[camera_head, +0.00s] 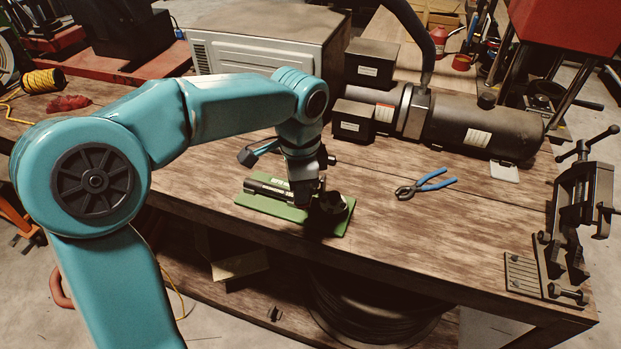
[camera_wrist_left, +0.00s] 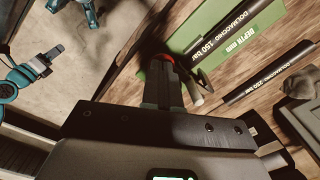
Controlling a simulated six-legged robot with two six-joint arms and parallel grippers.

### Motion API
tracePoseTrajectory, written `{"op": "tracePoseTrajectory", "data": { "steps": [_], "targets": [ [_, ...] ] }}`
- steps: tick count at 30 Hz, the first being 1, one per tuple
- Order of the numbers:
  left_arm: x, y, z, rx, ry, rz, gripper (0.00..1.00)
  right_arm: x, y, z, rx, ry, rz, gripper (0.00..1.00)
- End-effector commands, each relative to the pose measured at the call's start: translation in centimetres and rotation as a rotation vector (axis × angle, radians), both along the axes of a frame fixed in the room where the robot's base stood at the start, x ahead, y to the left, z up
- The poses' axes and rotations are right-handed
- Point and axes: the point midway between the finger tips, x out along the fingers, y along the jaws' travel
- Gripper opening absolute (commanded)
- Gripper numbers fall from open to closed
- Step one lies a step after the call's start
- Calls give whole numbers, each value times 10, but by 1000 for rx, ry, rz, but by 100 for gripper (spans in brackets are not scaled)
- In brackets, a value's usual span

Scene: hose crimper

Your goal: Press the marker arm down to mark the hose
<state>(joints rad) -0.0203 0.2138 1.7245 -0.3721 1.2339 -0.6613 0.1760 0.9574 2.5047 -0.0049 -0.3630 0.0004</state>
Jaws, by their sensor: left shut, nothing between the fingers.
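A green plate (camera_head: 270,206) lies near the front edge of the wooden workbench, with a dark hose piece (camera_head: 266,188) along it. A black rounded part (camera_head: 332,203) stands at the plate's right end; I cannot tell whether it is the marker arm. My left gripper (camera_head: 302,203) is shut and empty, pointing down over the plate and hiding part of it. Contact cannot be made out. My right gripper is not in view.
Blue-handled pliers (camera_head: 425,185) lie right of the plate. A vise (camera_head: 580,215) stands at the bench's right end. A large dark cylindrical machine (camera_head: 460,118) and a pale metal box (camera_head: 262,45) stand behind. Bare bench lies between the pliers and vise.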

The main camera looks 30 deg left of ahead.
Motion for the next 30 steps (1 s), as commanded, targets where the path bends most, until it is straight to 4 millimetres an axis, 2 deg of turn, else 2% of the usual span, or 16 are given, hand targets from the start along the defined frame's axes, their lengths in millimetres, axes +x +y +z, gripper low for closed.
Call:
{"op": "tracePoseTrajectory", "data": {
  "steps": [1,30],
  "targets": [
    [0,0,9,0,0,0,0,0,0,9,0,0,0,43],
    [0,0,95,-1,-1,0,0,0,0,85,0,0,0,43]
  ]
}}
